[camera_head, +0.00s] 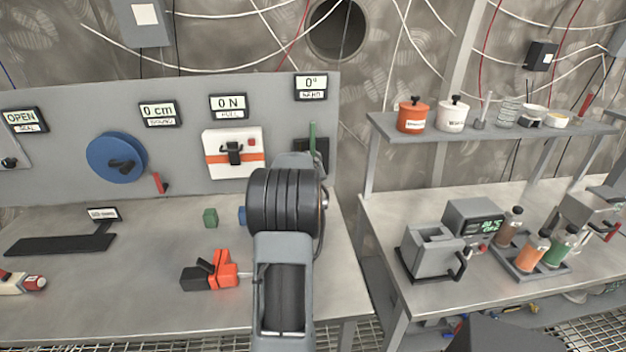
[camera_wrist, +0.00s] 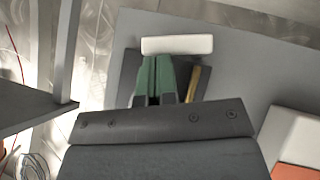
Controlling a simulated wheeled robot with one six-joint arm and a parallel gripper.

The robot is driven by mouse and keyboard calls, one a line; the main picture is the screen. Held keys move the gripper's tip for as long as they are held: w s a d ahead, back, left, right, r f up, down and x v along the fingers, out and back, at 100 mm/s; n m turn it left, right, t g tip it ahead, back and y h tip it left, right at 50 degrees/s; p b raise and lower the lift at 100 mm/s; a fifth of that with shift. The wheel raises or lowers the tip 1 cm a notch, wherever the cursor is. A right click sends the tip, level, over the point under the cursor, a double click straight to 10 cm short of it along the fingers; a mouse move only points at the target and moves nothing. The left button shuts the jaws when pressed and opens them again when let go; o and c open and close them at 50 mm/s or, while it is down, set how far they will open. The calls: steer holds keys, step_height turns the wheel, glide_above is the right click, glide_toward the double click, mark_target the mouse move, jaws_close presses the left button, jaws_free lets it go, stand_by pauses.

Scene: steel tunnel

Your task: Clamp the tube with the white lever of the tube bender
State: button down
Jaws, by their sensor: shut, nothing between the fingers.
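The tube bender's dark plate (camera_head: 321,152) is mounted at the panel's right end, largely hidden behind my arm in the head view. An upright green piece (camera_head: 312,134) shows there. In the wrist view the white lever (camera_wrist: 177,44) is a bar lying crosswise over the dark plate (camera_wrist: 128,74). A brass-coloured tube or rod (camera_wrist: 194,84) shows beside the green parts. My gripper (camera_wrist: 157,72) is shut and empty, close in front of the plate, just short of the white lever in the picture. I cannot tell whether it touches the lever.
A white box with an orange band (camera_head: 233,154) and a blue reel (camera_head: 117,157) are on the panel. An orange and black tool (camera_head: 222,270) and a green cube (camera_head: 210,217) stand on the bench. A shelf with pots (camera_head: 493,125) stands right.

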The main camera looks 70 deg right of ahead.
steer(key=shift+r+p, duration=0.4)
steer(key=shift+r, duration=0.3)
steer(key=b+v, duration=0.1)
steer(key=v, duration=1.2)
steer(key=shift+a+r+b, duration=0.2)
steer(key=shift+a+b, duration=0.1)
steer(key=shift+s, duration=0.1)
